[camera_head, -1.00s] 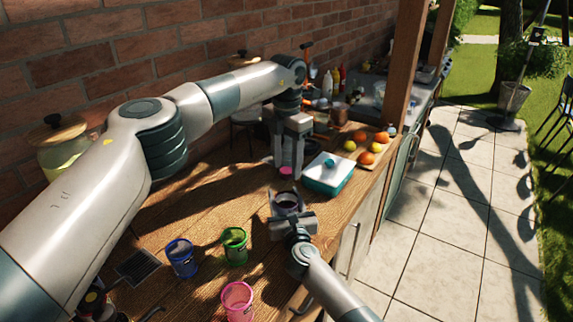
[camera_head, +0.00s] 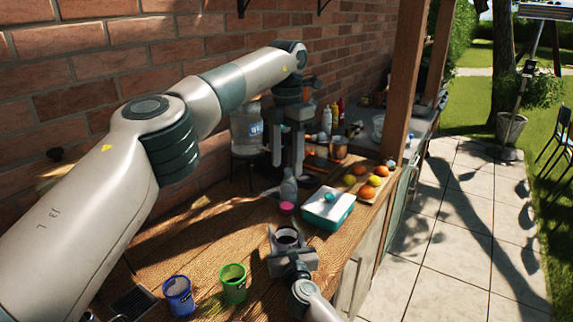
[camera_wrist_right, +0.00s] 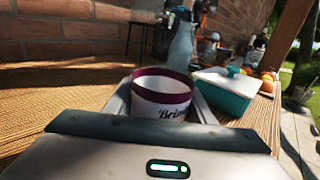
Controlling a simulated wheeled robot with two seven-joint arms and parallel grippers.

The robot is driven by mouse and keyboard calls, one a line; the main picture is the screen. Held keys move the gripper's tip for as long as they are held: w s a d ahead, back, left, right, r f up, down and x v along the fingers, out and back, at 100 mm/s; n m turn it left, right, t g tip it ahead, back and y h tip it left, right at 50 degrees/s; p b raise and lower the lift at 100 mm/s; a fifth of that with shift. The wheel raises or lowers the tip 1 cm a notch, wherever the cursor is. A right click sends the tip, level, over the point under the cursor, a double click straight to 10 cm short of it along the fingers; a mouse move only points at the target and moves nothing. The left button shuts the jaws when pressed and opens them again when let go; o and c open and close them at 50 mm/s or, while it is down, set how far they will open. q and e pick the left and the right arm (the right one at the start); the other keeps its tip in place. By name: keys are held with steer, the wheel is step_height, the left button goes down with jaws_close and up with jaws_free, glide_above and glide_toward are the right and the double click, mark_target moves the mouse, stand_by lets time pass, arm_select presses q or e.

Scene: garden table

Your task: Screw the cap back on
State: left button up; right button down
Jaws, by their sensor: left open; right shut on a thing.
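A grey-blue bottle (camera_head: 288,188) stands on the wooden table and also shows in the right wrist view (camera_wrist_right: 182,48). A small pink round thing, possibly the cap (camera_head: 287,208), is at the bottle's near side; I cannot tell whether it touches the bottle. My left gripper (camera_head: 287,162) is open above and behind the bottle, its fingers pointing down and apart, with nothing seen between them. My right gripper (camera_head: 290,258) is shut on a white cup with a dark red rim (camera_wrist_right: 163,98), at the table's right part. The bottle's top is not clear.
A teal box with a white lid (camera_head: 328,209) stands right of the bottle. Behind it is a board of fruit (camera_head: 364,182). A blue bucket (camera_head: 178,295) and a green bucket (camera_head: 233,284) stand in front. A large water jug (camera_head: 247,128) is behind the left gripper.

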steer(key=c, duration=0.7)
jaws_free()
steer(key=shift+c, duration=0.2)
steer(key=shift+s, duration=0.1)
steer(key=s+d, duration=0.1)
steer(key=s, duration=0.4)
steer(key=s+d+b, duration=0.1)
steer(key=s, duration=0.4)
steer(key=s+d, duration=0.1)
steer(key=s, duration=0.4)
steer(key=shift+s+d+f, duration=0.1)
steer(key=shift+s, duration=0.25)
steer(key=shift+s+d+b, duration=0.1)
steer(key=shift+s+b, duration=0.2)
steer(key=shift+s, duration=0.25)
